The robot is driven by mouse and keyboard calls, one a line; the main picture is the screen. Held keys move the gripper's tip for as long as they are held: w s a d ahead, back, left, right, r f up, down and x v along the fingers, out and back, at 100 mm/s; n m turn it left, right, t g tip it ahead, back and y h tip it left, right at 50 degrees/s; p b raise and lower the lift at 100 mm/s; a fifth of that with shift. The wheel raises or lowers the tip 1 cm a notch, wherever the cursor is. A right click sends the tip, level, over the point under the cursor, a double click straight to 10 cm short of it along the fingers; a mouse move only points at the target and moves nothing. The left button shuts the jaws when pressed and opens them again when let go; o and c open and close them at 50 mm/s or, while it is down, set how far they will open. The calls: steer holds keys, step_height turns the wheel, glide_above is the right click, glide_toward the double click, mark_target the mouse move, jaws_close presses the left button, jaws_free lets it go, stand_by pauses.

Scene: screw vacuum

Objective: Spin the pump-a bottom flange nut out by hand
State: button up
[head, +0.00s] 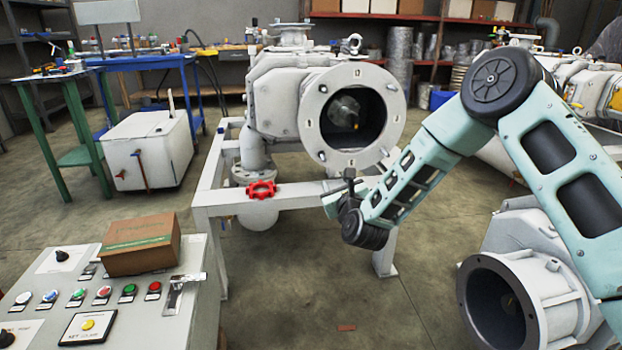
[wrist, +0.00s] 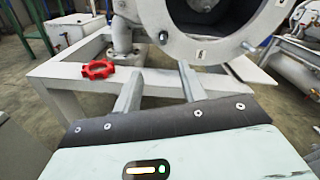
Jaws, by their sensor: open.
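The pump (head: 275,100) is a pale grey casting on a white frame, with a round open flange (head: 310,122) facing me. The flange carries clock-like number marks. In the head view my gripper (head: 350,182) is just under the flange bottom, partly hidden by my wrist.
A red handwheel (head: 261,190) sits at the frame's (head: 215,197) front left, and also shows in the wrist view (wrist: 98,69). A control panel (head: 180,318) with a cardboard box (head: 143,245) stands front left. Another grey open-mouthed casting (head: 530,270) is at lower right.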

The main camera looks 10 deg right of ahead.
mark_target(325, 161)
steer(key=shift+m, duration=0.4)
steer(key=w+b, duration=0.1)
steer(key=w, duration=0.5)
steer(key=w+b, duration=0.2)
steer(key=w, duration=0.3)
steer(key=w+b, duration=0.1)
steer(key=w, duration=0.5)
steer(key=shift+w+d+f+b, duration=0.2)
steer(key=shift+w+f+b, duration=0.1)
steer(key=shift+b, duration=0.1)
jaws_close()
